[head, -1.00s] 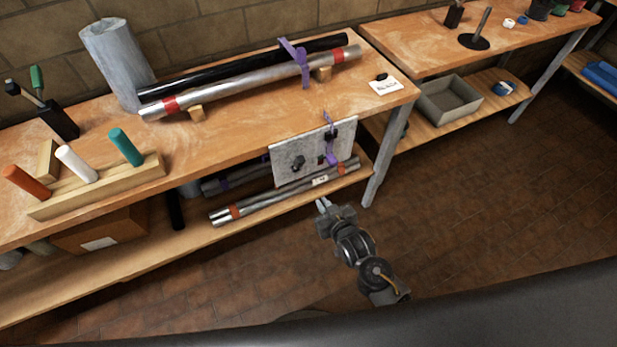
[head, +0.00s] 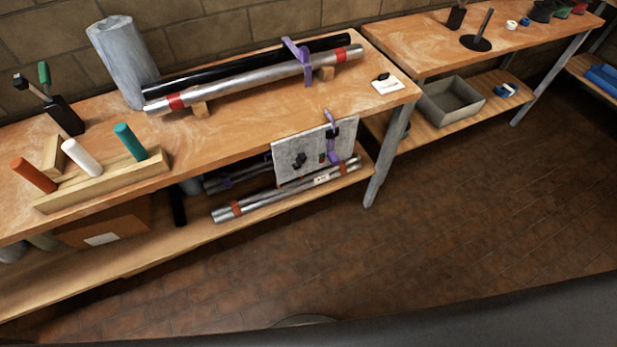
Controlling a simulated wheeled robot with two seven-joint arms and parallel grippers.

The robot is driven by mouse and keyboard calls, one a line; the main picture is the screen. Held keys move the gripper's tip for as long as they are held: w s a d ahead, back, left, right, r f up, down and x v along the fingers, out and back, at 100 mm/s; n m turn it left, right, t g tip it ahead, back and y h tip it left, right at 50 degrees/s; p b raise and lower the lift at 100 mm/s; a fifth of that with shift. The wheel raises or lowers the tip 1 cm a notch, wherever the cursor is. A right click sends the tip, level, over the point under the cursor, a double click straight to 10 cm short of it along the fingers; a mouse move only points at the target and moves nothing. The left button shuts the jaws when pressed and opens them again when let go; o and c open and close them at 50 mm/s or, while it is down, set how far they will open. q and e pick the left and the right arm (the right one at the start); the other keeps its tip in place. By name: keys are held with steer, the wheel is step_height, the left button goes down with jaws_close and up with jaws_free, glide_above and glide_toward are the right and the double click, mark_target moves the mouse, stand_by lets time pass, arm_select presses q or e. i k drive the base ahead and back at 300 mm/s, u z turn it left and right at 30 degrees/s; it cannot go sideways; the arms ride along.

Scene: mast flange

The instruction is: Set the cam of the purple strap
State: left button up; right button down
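A purple strap (head: 300,60) runs over the silver tube (head: 250,78) and the black tube (head: 235,68) on the bench top. Another purple strap piece (head: 331,140) with dark fittings hangs at the grey plate (head: 292,150) on the bench's front edge. Which of these the task means, and the state of any cam, is too small to tell. Neither of my grippers is in view.
The silver tube rests on wooden blocks on the bench. A rack with orange, white and teal handles (head: 105,180) stands at the front left. More tubes (head: 285,190) lie on the lower shelf. The floor (head: 450,220) in front is clear.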

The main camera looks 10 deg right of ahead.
mark_target(301, 158)
steer(key=k, duration=1.25)
steer(key=u, duration=0.75)
steer(key=i, duration=1.25)
steer(key=z, duration=0.1)
